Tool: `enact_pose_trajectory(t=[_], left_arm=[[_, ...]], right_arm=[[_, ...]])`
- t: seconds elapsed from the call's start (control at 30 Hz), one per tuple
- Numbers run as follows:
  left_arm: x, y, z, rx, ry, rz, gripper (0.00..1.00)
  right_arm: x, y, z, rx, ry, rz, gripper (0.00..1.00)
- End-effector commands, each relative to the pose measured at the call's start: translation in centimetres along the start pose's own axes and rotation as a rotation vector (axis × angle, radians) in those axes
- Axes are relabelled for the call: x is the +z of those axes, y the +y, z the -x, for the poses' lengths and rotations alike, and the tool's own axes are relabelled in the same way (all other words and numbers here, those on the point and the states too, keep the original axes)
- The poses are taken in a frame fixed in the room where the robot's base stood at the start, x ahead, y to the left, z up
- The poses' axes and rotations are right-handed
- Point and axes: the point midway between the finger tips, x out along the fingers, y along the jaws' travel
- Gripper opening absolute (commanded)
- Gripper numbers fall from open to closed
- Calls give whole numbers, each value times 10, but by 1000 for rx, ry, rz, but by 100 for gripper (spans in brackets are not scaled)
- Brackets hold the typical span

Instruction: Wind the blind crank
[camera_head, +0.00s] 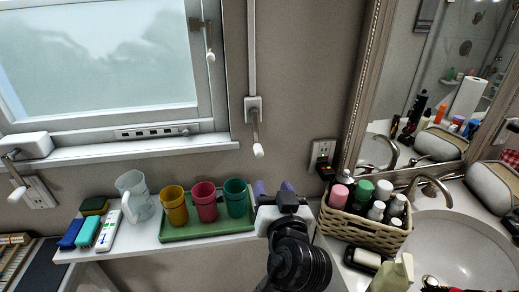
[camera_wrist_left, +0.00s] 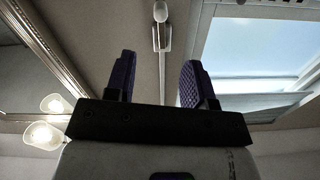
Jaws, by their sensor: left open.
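The blind crank (camera_head: 254,128) is a metal arm with a white knob (camera_head: 258,150). It hangs from a small white wall box (camera_head: 253,105) at the foot of a vertical rail, right of the window. My left gripper (camera_head: 273,190) is open, with two purple fingers pointing up toward the wall, below and slightly right of the knob. It appears empty and apart from the crank. In the left wrist view the crank knob (camera_wrist_left: 160,12) lies beyond the gap between the open fingers (camera_wrist_left: 156,75). My right gripper is not in view.
A green tray (camera_head: 205,228) with coloured cups is on the shelf, left of my gripper. A basket of bottles (camera_head: 372,233) stands to the right, near the sink (camera_head: 460,235). Another crank with a white knob (camera_head: 17,193) hangs at the far left. Wall around the blind crank is clear.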

Motion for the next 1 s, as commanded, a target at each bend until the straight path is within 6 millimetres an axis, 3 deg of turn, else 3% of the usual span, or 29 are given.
enact_pose_trajectory(t=[0.17, 0.7, 1.0], left_arm=[[-3, -1, -12, -5, 11, 41, 49], [-5, -2, -107, -4, 8, 42, 49], [-3, -2, -133, -3, 9, 43, 49]], right_arm=[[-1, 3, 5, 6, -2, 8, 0], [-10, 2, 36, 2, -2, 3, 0], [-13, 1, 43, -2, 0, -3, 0]])
